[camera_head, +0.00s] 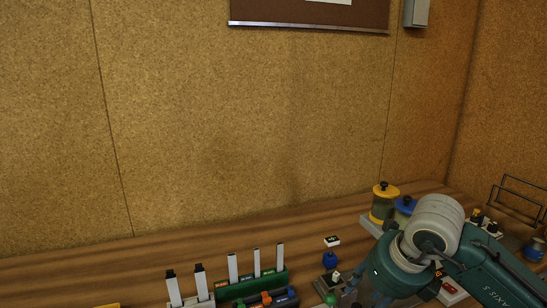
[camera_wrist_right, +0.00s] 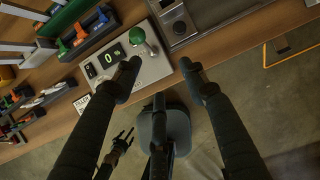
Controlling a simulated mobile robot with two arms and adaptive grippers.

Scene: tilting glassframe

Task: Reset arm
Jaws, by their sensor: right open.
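My right arm (camera_head: 400,262) comes in from the lower right in the head view, teal with a pale rounded joint, over the right part of the wooden bench. Its gripper points down and is partly hidden by the arm. In the right wrist view my right gripper (camera_wrist_right: 159,72) has its two dark fingers wide apart with nothing held between them. The fingertips are near the bench's front edge, beside a grey box with a green knob (camera_wrist_right: 137,36). A small dark two-pronged shape low in that view may be my left gripper; its state is unclear. My left arm is not in the head view.
The bench (camera_head: 130,255) stands against a cork-like wall. Racks with white-bodied markers (camera_head: 233,268) and coloured items are at front centre. A yellow-lidded jar (camera_head: 384,203) and a blue-lidded one (camera_head: 405,205) stand behind my right arm. A wire stand (camera_head: 520,195) is at far right.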

